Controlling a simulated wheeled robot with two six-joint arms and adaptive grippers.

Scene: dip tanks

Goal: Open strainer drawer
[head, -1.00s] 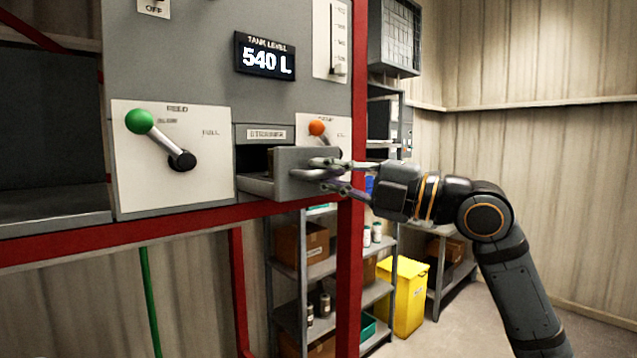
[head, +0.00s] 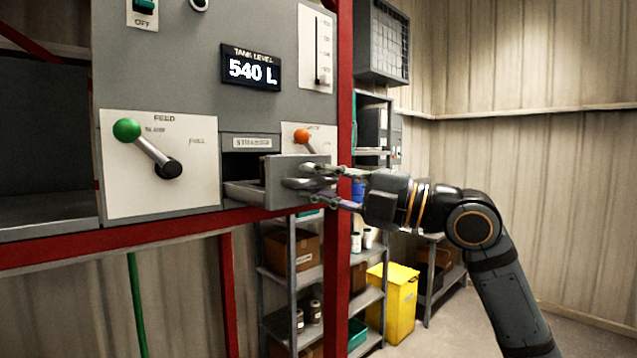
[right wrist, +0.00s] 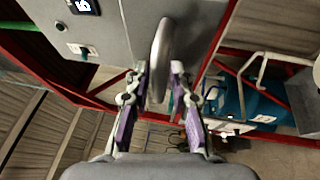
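The strainer drawer (head: 286,190) is a grey box in the panel, under a label reading STRAINER (head: 252,142). It stands partly pulled out, with a dark opening behind its front. Its curved metal handle (right wrist: 160,48) lies between the fingers of my right gripper (right wrist: 160,72) in the right wrist view. My right gripper (head: 322,184) comes from the right in the head view and is shut on the handle, with its fingers on either side of it. The fingers partly hide the handle in the head view. My left gripper is not in view.
The feed lever (head: 150,150) with a green knob is left of the drawer. An orange-knobbed lever (head: 302,136) is just above it. A red frame post (head: 338,270) stands behind the gripper. Shelves (head: 290,272) and a yellow bin (head: 393,300) stand below. Open floor lies at right.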

